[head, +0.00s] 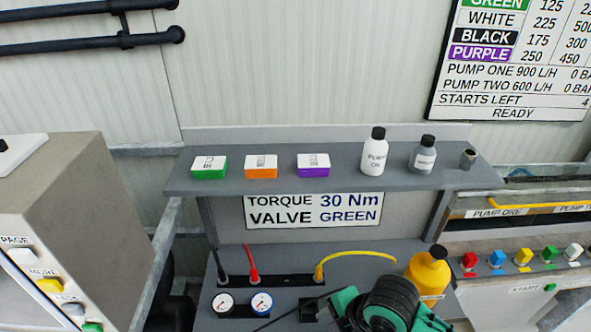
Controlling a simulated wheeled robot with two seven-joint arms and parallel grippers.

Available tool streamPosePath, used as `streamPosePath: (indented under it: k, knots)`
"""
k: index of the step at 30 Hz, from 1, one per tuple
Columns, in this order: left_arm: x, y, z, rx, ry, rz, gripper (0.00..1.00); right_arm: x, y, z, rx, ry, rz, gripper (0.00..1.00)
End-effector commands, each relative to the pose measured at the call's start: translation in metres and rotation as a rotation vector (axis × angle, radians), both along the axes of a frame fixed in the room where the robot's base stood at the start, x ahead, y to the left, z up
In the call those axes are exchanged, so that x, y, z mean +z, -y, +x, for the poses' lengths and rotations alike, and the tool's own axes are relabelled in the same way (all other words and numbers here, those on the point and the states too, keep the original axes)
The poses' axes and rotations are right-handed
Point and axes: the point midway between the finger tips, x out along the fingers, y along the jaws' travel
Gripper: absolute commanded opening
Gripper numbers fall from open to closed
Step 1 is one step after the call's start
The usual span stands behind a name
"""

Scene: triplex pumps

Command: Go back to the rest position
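Neither of my grippers shows in the head view. A grey shelf (240,178) crosses the middle of the view. On it stand a green-and-white box (209,168), an orange-and-white box (260,167) and a purple-and-white box (313,166).
Below the shelf are a torque sign (312,209), two gauges (243,303), red and yellow hoses (357,254) and a yellow bottle (428,274). A button cabinet (90,215) stands left. A button panel (521,258) is right, under a wall board (515,60).

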Motion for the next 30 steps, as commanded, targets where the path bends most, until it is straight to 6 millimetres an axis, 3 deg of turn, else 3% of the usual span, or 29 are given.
streamPosePath:
  k: [8,18,27,30]
  knots:
    - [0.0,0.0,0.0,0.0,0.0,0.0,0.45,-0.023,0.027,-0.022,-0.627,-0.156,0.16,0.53]
    - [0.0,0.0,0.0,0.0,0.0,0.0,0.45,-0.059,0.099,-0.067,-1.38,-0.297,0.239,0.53]
    - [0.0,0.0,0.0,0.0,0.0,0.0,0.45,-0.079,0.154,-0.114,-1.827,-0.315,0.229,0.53]
    - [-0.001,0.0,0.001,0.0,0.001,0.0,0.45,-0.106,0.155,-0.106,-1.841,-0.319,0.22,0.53]
